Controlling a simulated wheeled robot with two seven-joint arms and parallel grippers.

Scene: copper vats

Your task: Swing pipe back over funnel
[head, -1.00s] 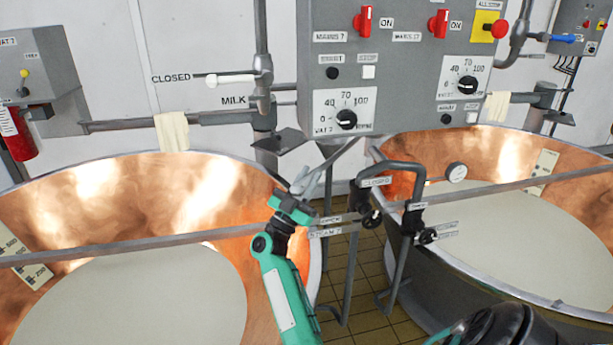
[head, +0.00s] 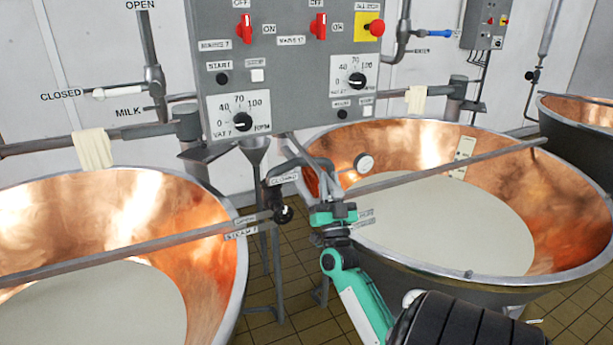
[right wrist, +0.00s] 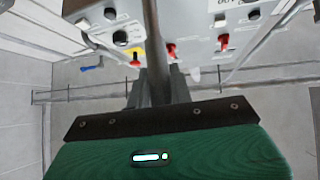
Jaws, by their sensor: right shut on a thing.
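The funnel (head: 255,148) is a grey cone on a stand between the two near copper vats, below the control box. A dark grey pipe (head: 275,168) with a bend and a "CLOSED" label stands just right of and in front of it. My right gripper (head: 322,180) is at the left rim of the right vat, shut on a grey stretch of pipe. In the right wrist view a straight grey bar (right wrist: 153,45) runs up from between the fingers (right wrist: 155,88). The fingers partly hide the held part. My left gripper is out of view.
The left vat (head: 205,225) and right vat (head: 500,165) hold pale liquid, each with a bar across it. The control box (head: 280,75) with red switches hangs above the funnel. Tiled floor (head: 290,325) shows between the vats.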

